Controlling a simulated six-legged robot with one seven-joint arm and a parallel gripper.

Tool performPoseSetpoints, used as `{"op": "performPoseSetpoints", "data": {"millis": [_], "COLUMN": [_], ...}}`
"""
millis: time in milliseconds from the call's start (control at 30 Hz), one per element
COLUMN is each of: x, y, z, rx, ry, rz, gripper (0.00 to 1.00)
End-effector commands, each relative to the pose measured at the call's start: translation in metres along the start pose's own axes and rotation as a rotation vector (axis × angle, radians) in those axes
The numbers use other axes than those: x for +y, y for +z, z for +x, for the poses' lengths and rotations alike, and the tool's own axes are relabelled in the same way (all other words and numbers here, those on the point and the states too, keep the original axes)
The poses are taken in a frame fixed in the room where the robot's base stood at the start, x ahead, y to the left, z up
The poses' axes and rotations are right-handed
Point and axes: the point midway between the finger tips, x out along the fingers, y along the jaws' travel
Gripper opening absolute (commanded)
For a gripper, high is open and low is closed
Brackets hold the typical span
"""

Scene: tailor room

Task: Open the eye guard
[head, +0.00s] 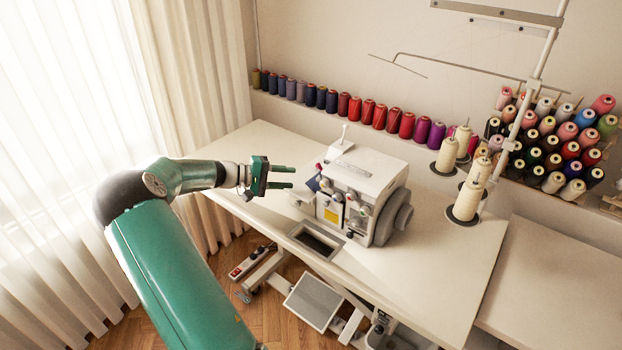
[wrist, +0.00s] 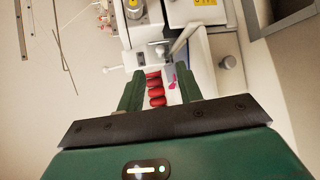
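A white sewing machine (head: 365,178) stands on the white table, with a grey handwheel on its right side. Small parts cluster at its left front, one of them dark blue (head: 314,184). I cannot tell for certain which part is the eye guard. My gripper (head: 291,177) is open and empty, level, just left of the machine and pointing right towards it. In the wrist view, the two green fingers of my gripper (wrist: 160,78) are apart with nothing held. The machine's white and grey parts (wrist: 200,48) show beyond the fingertips.
The white table (head: 420,275) has a rectangular opening (head: 318,240) in front of the machine. Cream thread cones (head: 468,198) and a thread stand (head: 535,85) are at its right. Several coloured spools (head: 380,117) line the back ledge. Curtains (head: 205,90) hang at left.

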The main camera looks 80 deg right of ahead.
Motion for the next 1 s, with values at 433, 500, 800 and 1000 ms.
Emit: {"op": "performPoseSetpoints", "data": {"millis": [433,500,800,1000], "x": [0.000,0.000,0.000,0.000], "y": [-0.003,-0.003,-0.004,-0.004], "z": [0.077,0.082,0.084,0.084], "rx": [-0.002,0.000,0.001,0.001], "ry": [0.001,0.001,0.000,0.000], "rz": [-0.001,-0.001,-0.001,-0.001], "gripper": [0.36,0.36,0.36,0.00]}}
